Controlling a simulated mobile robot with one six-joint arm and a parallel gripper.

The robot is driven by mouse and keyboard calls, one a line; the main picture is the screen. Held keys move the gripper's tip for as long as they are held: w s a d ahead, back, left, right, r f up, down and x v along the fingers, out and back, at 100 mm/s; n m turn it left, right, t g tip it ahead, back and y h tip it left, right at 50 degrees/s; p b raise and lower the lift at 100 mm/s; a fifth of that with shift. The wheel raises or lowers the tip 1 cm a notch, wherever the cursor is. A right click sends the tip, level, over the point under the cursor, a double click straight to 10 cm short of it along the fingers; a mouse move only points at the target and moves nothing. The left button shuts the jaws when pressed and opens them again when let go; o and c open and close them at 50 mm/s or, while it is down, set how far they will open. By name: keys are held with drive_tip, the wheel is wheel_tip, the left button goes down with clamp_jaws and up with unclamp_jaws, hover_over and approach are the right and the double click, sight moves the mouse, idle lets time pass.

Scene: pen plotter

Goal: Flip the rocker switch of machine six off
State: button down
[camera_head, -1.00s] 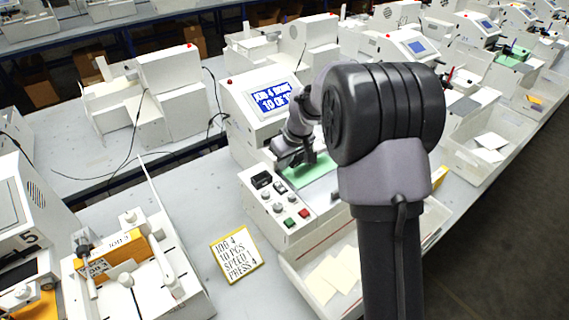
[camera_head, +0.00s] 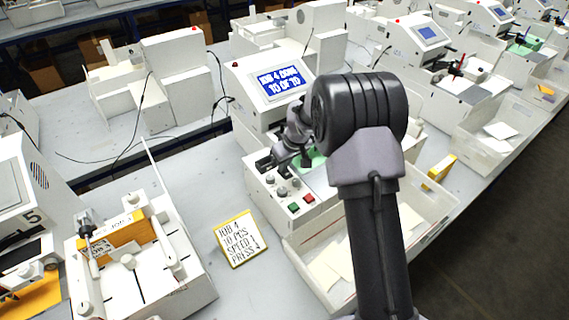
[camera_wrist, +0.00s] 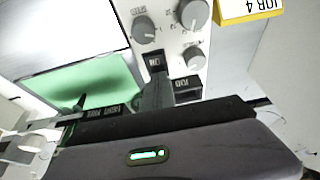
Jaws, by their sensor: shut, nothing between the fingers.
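The machine (camera_head: 240,98) in front of me has a blue screen reading "JOB 4 DONE 10 OF 10"; I see no number six on it. Its white control panel (camera_head: 272,190) carries knobs, a green button and a red button. In the wrist view a black rocker switch (camera_wrist: 153,61) with white "ON" lettering sits on the panel beside the knobs. My gripper (camera_wrist: 155,92) is shut and empty, its fingertips just below the switch in the picture. I cannot tell whether they touch it. In the head view my gripper (camera_head: 279,160) is over the panel's far end, partly hiding it.
A small dark counter (camera_wrist: 188,84) is right beside the fingers. A machine marked 5 (camera_head: 22,190) stands at the left. A white tray (camera_head: 300,262) with cards is in front of the machine.

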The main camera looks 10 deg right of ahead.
sight(287, 176)
drive_tip(key=shift+f, duration=0.4)
drive_tip(key=shift+r, duration=0.15)
drive_tip(key=shift+s+f+b, duration=0.3)
drive_tip(key=shift+b, duration=0.2)
drive_tip(key=shift+s+d+r, duration=0.1)
drive_tip(key=shift+s+d, duration=0.1)
drive_tip(key=shift+s, duration=0.4)
drive_tip(key=shift+r, duration=0.1)
wheel_tip(287, 176, up, 5)
drive_tip(key=p, duration=0.2)
drive_tip(key=shift+s+d+p, duration=0.1)
drive_tip(key=shift+p, duration=0.2)
drive_tip(key=v, duration=0.9)
drive_tip(key=shift+s+d+p, duration=0.15)
drive_tip(key=shift+s+p, duration=0.05)
drive_tip(key=shift+p, duration=0.2)
